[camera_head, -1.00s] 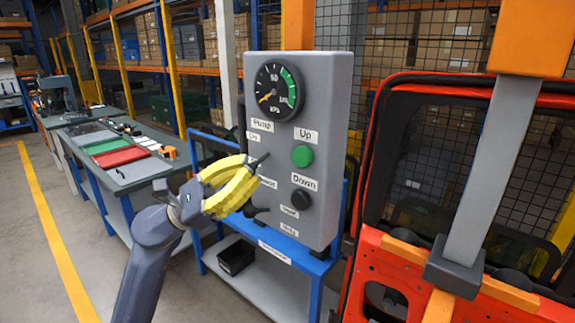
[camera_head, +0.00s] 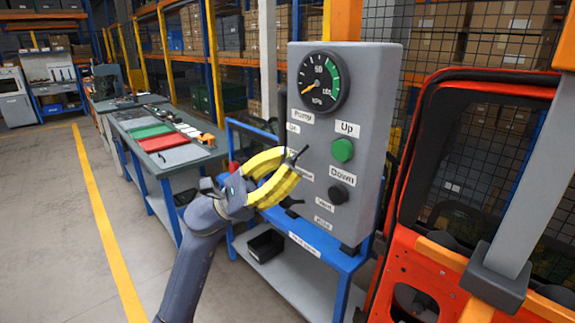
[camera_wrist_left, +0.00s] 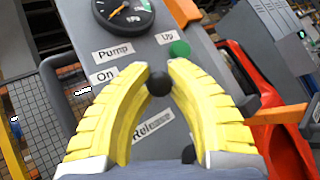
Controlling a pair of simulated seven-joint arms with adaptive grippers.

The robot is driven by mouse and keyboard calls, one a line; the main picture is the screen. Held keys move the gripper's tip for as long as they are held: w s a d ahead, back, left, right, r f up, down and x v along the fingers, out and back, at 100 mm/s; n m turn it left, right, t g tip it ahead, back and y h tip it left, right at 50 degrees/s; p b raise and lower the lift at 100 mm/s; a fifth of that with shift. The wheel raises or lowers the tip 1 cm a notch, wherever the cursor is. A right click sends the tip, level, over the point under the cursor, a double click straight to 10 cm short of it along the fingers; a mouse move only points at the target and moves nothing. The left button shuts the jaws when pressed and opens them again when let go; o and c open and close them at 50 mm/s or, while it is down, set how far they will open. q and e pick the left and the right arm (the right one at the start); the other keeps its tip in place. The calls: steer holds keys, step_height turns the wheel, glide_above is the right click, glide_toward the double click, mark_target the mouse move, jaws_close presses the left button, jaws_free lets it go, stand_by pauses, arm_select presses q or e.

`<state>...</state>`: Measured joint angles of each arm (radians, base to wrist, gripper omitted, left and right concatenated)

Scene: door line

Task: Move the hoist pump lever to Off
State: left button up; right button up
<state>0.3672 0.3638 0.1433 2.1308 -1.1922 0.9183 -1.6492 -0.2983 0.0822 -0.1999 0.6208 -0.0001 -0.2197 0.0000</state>
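The grey hoist panel (camera_head: 365,105) carries a pump lever, a dark stick (camera_head: 302,152) sticking out beside my left gripper (camera_head: 291,163) in the head view. In the left wrist view a round black knob (camera_wrist_left: 158,83) lies between the yellow fingertips of this gripper (camera_wrist_left: 160,70) and nearly fills the gap. I cannot tell whether the fingers press on it. The "Pump" label (camera_wrist_left: 113,52) and "On" label (camera_wrist_left: 104,75) are up and left of it; "Release" (camera_wrist_left: 153,126) is below. I see no readable "Off" label. My right gripper is not in view.
A gauge (camera_head: 320,82) has its needle at the low end. A green Up button (camera_head: 342,150) and a black Down button (camera_head: 338,193) are right of the lever. A second dark lever (camera_head: 291,202) is below. An orange door (camera_head: 425,265) stands close on the right.

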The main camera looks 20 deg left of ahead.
arm_select(q)
steer(key=o, duration=0.6)
steer(key=v, duration=1.2)
